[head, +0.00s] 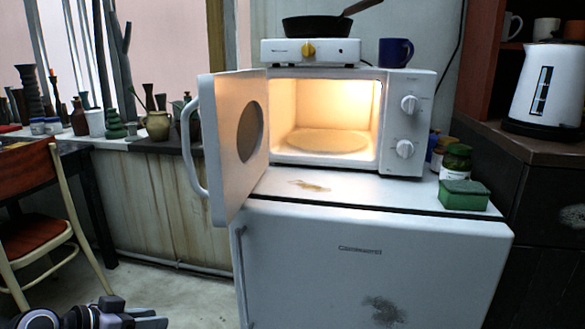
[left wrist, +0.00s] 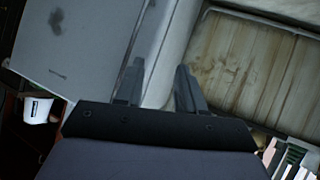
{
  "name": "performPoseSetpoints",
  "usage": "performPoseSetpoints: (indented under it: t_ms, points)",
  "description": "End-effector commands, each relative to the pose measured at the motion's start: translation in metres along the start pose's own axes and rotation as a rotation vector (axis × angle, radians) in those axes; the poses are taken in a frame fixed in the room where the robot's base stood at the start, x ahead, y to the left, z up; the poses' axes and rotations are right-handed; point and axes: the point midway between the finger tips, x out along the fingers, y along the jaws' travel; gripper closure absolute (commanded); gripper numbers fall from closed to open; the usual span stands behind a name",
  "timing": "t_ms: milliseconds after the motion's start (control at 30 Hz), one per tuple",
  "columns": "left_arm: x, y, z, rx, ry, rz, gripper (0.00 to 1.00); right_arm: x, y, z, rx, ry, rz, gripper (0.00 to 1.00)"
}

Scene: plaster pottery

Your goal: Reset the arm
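My left gripper (head: 150,318) shows at the bottom left of the head view, low over the floor and left of the fridge. In the left wrist view its two fingers (left wrist: 158,78) stand apart with nothing between them, so it is open and empty. Part of my left arm shows beside it at the picture's bottom edge. My right gripper is in neither view.
A lit microwave (head: 408,130) with its door (head: 228,185) swung open to the left stands on a white fridge (head: 370,265). A wooden chair (head: 50,205) stands at left. Bare floor (head: 185,295) lies between chair and fridge.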

Motion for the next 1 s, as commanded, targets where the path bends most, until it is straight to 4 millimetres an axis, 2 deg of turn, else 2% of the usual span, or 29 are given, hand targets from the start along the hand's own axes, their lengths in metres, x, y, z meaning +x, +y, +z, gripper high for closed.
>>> performPoseSetpoints:
  t_ms: [33, 200, 300, 433, 600, 767, 800, 1000]
  points:
    - [0.011, 0.013, 0.028, -0.011, -0.027, -0.027, 0.61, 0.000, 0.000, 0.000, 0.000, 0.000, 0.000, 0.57]
    - [0.030, 0.053, 0.098, -0.020, -0.063, -0.131, 0.61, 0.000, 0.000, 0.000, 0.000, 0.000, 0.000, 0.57]
    - [0.031, 0.081, 0.129, -0.019, -0.059, -0.181, 0.61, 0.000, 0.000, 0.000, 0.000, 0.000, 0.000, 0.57]
    - [0.024, 0.119, 0.158, -0.018, -0.033, -0.231, 0.61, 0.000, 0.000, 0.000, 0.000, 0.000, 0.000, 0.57]
    - [0.007, 0.162, 0.177, -0.018, 0.020, -0.277, 0.61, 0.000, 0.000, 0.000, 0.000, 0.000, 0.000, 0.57]
    - [-0.013, 0.197, 0.182, -0.019, 0.076, -0.309, 0.61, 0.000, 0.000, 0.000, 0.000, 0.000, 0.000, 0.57]
    - [-0.021, 0.193, 0.167, -0.015, 0.071, -0.315, 0.61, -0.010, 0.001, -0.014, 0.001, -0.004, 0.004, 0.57]
    - [-0.042, 0.193, 0.146, -0.020, 0.053, -0.330, 0.61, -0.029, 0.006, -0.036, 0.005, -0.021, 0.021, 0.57]
